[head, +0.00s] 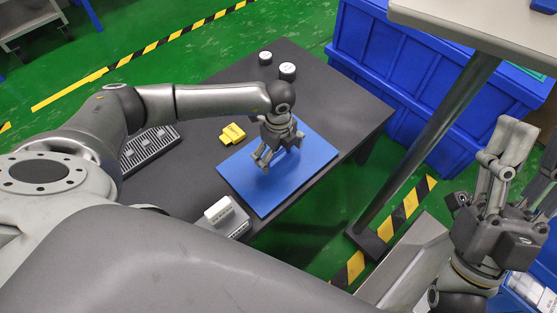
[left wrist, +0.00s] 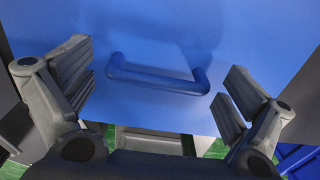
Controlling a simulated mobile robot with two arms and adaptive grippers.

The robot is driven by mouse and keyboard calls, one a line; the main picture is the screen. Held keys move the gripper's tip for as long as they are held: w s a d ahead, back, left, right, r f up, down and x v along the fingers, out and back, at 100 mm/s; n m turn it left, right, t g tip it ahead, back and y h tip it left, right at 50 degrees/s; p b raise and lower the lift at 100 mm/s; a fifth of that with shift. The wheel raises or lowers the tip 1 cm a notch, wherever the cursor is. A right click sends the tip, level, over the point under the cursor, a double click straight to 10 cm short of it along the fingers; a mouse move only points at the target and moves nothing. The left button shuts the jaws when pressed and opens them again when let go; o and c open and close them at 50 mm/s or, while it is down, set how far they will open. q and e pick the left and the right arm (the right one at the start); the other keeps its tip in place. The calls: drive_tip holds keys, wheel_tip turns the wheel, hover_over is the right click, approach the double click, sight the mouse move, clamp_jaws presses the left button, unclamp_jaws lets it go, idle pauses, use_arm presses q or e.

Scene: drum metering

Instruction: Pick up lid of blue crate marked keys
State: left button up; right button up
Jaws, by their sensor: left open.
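A flat blue lid (head: 252,187) lies at the front right of the dark table in the head view. It also shows in the left wrist view (left wrist: 250,60), with a raised blue bar handle (left wrist: 158,80). My left gripper (head: 270,162) is open above the lid. In the left wrist view its fingers (left wrist: 162,88) stand apart on either side of the handle, not visibly touching it. No crate walls under the lid and no "keys" marking can be made out. My right gripper (head: 505,150) is at the right, away from the table; its opening is unclear.
The dark table (head: 190,165) also holds a yellow item (head: 231,134), two round white-topped containers (head: 287,71), a slotted tray (head: 150,148) and a small white-and-grey block (head: 219,212). Large blue crates (head: 400,60) stand behind. A grey post (head: 425,145) rises to the right.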

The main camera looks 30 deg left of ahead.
use_arm(q)
drive_tip(key=c, duration=1.2)
drive_tip(key=shift+r, duration=0.1)
